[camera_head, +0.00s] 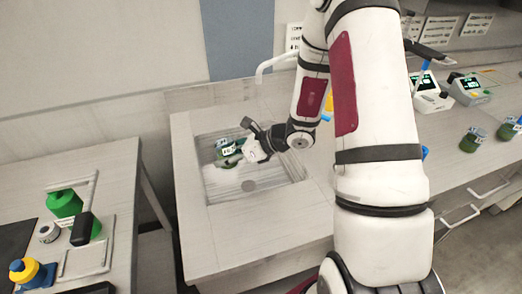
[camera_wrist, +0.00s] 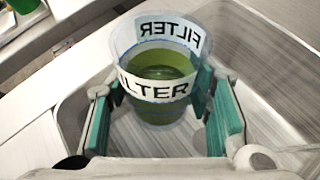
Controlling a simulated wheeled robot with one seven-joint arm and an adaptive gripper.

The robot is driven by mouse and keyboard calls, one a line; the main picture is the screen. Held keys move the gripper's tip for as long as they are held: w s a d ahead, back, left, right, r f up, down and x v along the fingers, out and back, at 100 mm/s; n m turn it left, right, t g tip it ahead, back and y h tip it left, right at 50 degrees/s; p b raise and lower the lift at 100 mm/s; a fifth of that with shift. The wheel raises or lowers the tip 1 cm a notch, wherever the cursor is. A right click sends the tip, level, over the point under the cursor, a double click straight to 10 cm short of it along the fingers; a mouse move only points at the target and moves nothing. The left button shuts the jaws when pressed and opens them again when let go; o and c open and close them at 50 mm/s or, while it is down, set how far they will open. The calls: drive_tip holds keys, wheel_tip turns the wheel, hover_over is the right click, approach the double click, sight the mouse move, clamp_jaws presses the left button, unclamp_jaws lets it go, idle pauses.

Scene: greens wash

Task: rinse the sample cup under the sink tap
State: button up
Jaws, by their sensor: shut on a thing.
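The sample cup (camera_wrist: 160,112) is clear, with a white band reading FILTER and green contents inside. It also shows in the head view (camera_head: 225,146), in the back left part of the sink basin (camera_head: 212,190). My gripper (camera_wrist: 157,92) is shut on the cup, with one green-padded finger on each side of its wall. In the head view my gripper (camera_head: 238,152) reaches into the sink from the right. The white curved sink tap (camera_head: 276,64) stands behind the basin, partly hidden by my arm. No water stream shows. I cannot tell whether the cup touches the basin floor.
The basin has a round drain (camera_head: 249,185) and raised walls around the cup. A left table (camera_head: 125,190) holds green and yellow-blue containers and a frame. The right counter carries devices with green screens (camera_head: 467,90) and green jars (camera_head: 471,139).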

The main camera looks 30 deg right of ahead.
drive_tip(key=s+d+r+m+g+h+p, duration=0.2)
drive_tip(key=s+d+r+m+h+p, duration=0.2)
drive_tip(key=s+r+m+p, duration=0.45)
drive_tip(key=w+d+f+b, duration=0.4)
drive_tip(key=w+d, duration=0.3)
drive_tip(key=w, duration=0.2)
drive_tip(key=shift+w+d+f, duration=0.15)
drive_tip(key=shift+w+f, duration=0.25)
drive_tip(key=shift+f, duration=0.45)
drive_tip(key=shift+m, duration=0.25)
idle(1.7)
drive_tip(key=s+r+p, duration=0.3)
drive_tip(key=s+p, duration=0.1)
drive_tip(key=s, duration=0.6)
drive_tip(key=shift+d, duration=0.4)
idle(0.5)
